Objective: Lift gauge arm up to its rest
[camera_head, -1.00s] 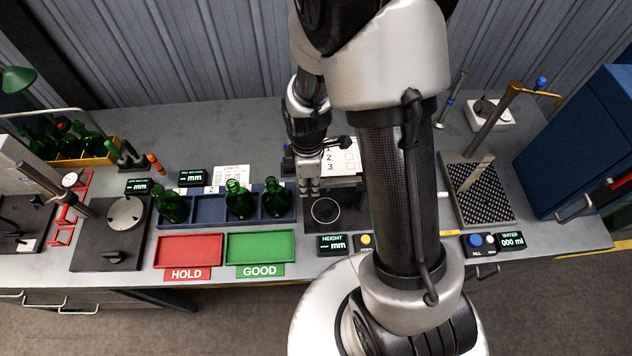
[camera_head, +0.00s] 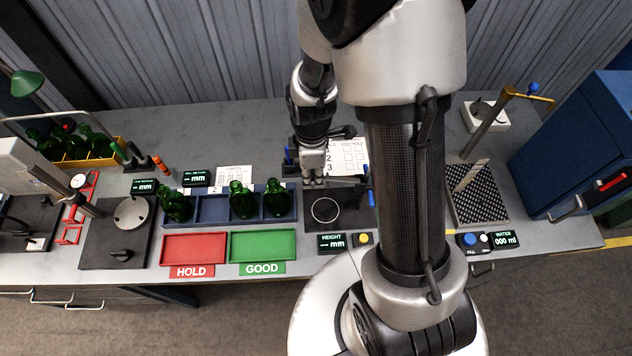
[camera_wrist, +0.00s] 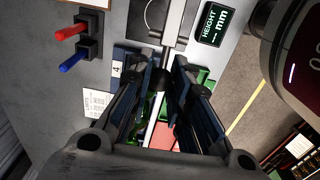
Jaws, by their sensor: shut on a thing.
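My gripper (camera_head: 313,180) is beside the height gauge, above its dark base plate (camera_head: 350,213) with a pale ring. In the wrist view my gripper (camera_wrist: 165,70) has its dark fingers closed around a small black knob (camera_wrist: 162,79), which seems to belong to the gauge arm. A bright metal rod (camera_wrist: 173,22) shows just beyond the fingertips. The gauge arm's rest cannot be made out clearly, and my own arm hides part of the gauge in the head view.
The height display (camera_head: 332,243) stands in front of the gauge. A blue rack (camera_head: 212,208) with green bottles stands to the left, behind the red HOLD tray (camera_head: 194,248) and green GOOD tray (camera_head: 263,245). A water station with a perforated plate (camera_head: 478,205) lies to the right.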

